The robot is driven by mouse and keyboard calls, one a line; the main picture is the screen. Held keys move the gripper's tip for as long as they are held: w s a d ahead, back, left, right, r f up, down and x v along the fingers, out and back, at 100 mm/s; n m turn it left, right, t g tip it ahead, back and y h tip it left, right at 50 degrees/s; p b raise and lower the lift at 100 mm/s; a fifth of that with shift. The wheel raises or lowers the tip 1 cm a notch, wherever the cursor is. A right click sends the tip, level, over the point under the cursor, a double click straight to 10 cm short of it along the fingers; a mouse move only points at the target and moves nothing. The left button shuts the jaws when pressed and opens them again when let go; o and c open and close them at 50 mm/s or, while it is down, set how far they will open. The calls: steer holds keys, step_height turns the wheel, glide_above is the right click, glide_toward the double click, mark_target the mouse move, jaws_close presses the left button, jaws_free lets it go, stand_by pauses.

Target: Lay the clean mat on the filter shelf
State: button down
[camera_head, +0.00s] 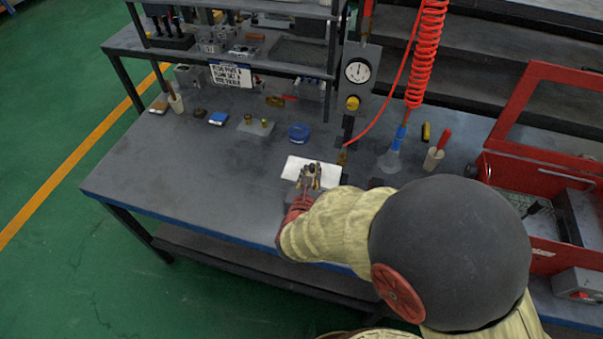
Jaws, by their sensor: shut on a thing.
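A flat white mat (294,167) is over the grey workbench (190,170), near the middle of its front half. My gripper (311,172) is at the mat's near right part and is shut on it. The fingers hide part of the mat. I cannot tell whether the mat touches the bench top. The red open-lidded washer (513,168) stands at the right, with grey parts inside. My arm covers its left front, and I cannot make out a filter shelf for certain.
A blue round item (299,133) lies behind the mat. A red coiled hose (427,55) hangs above the bench, and a pale cup with a red-handled tool (434,158) stands left of the washer. The bench's left front is clear.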

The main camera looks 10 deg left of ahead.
mark_target(300, 165)
steer(key=w+a+f, duration=0.1)
steer(key=w+a, duration=0.1)
steer(key=w+a+f+b, duration=0.1)
steer(key=w+a+f, duration=0.1)
steer(key=shift+w+a+f+b, duration=0.1)
steer(key=shift+w+b, duration=0.15)
steer(key=shift+b, duration=0.05)
steer(key=w+a+f, duration=0.1)
steer(key=w+f+b, duration=0.1)
steer(key=f, duration=0.1)
steer(key=w+a+f, duration=0.1)
steer(key=shift+a+f+b, duration=0.35)
steer(key=shift+f, duration=0.05)
steer(key=shift+a+f, duration=0.1)
steer(key=shift+f, duration=0.05)
steer(key=shift+w+a+f+b, duration=0.15)
steer(key=shift+f+b, duration=0.75)
steer(key=shift+f, duration=0.75)
steer(key=shift+f, duration=0.2)
steer(key=c, duration=1.9)
jaws_free()
steer(key=shift+r, duration=0.1)
steer(key=shift+o, duration=0.7)
steer(key=shift+r, duration=0.1)
